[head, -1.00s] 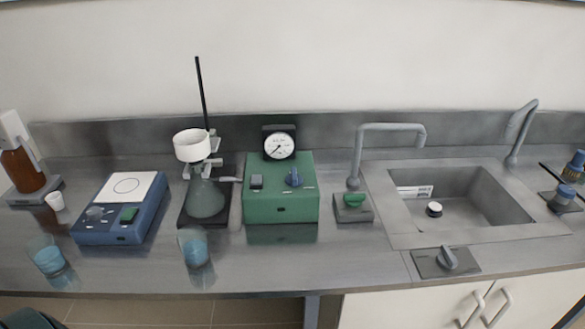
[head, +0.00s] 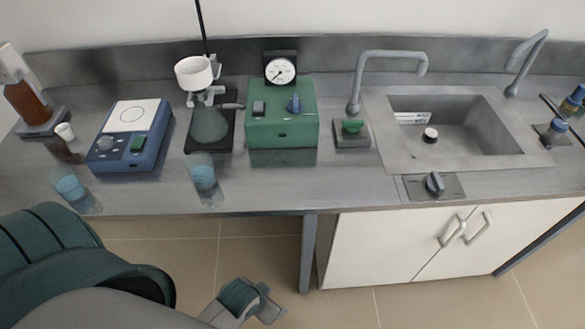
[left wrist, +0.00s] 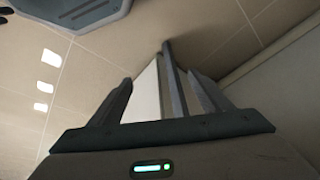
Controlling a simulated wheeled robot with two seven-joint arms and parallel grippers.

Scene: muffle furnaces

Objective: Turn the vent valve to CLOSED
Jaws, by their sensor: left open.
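A green box (head: 283,118) with a round pressure gauge (head: 280,70) stands on the bench in the head view. A blue knob (head: 294,103) sits upright on its top; its labels are too small to read. Which knob is the vent valve cannot be told for sure. My left arm comes in from the lower left. Its gripper (head: 264,304) is low in front of the bench, below the worktop and well away from the box. In the left wrist view the gripper (left wrist: 165,88) is open and empty, with a bench leg beyond its fingers. My right gripper is out of view.
A flask (head: 209,124) under a white funnel (head: 194,72) stands left of the box, with a blue beaker (head: 203,172) in front. A green knob (head: 352,126) is to the right. A dark knob (head: 434,184) sits before the sink (head: 400,140). The bench in front of the box is clear.

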